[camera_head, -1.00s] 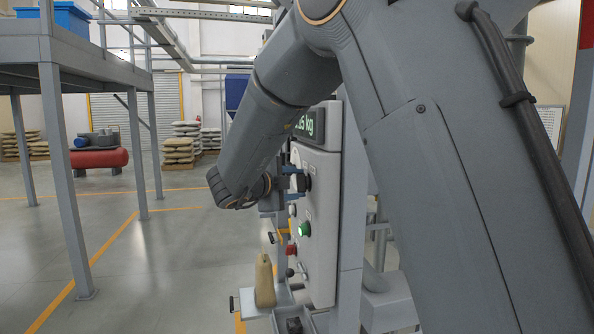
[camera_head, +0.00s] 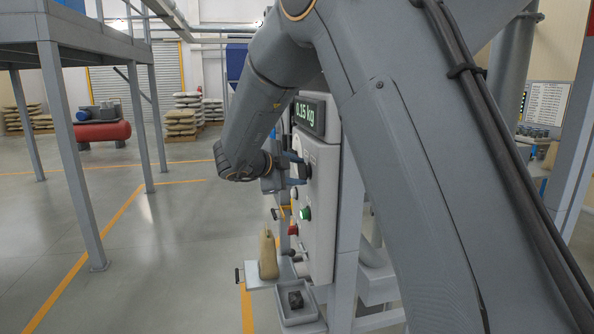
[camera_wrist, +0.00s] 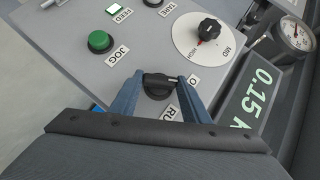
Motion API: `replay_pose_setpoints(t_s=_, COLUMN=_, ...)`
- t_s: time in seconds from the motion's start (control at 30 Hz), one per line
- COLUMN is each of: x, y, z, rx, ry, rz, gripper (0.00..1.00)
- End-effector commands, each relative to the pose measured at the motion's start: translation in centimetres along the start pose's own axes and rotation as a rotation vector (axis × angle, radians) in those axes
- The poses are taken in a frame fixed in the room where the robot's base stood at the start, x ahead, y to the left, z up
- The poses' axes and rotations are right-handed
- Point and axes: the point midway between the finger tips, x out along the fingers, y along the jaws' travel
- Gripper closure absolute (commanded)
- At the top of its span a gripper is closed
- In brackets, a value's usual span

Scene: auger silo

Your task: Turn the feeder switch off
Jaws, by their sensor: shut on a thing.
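The feeder switch (camera_wrist: 158,88) is a black rotary knob on the grey control panel (camera_wrist: 140,55), with an "O" label and a partly hidden "RU" label beside it. My gripper (camera_wrist: 162,82) has its two blue fingers on either side of the knob and is shut on it. The knob's raised bar lies across the gap between the fingers, toward the "O" side. Which end is its pointer I cannot tell. In the head view my gripper (camera_head: 297,170) reaches the panel's front from the left, and the switch is mostly hidden.
A green JOG button (camera_wrist: 100,41) and a black dial (camera_wrist: 209,29) sit close to the switch. The display (camera_head: 307,115) reads 0.15 kg. Below the panel are a tan sack (camera_head: 268,255) and a grey tray (camera_head: 297,312). Open floor lies to the left.

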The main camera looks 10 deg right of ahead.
Motion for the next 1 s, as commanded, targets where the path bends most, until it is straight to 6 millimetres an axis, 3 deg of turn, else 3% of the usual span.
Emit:
replay_pose_setpoints(t_s=0.2, x=0.0, y=0.1, z=0.0, rx=-0.002, ry=0.0, rz=0.001, gripper=0.8)
replay_pose_setpoints(t_s=0.23, x=0.0, y=0.1, z=0.0, rx=-0.002, ry=0.0, rz=0.0, gripper=0.53)
replay_pose_setpoints(t_s=0.33, x=0.0, y=0.1, z=0.0, rx=-0.002, ry=0.0, rz=0.0, gripper=0.39)
replay_pose_setpoints(t_s=0.67, x=-0.3, y=0.0, z=0.0, rx=0.0, ry=-0.001, rz=-0.001, gripper=0.39)
replay_pose_setpoints(t_s=1.0, x=-5.2, y=0.1, z=0.2, rx=-0.001, ry=-0.003, rz=-0.002, gripper=0.39)
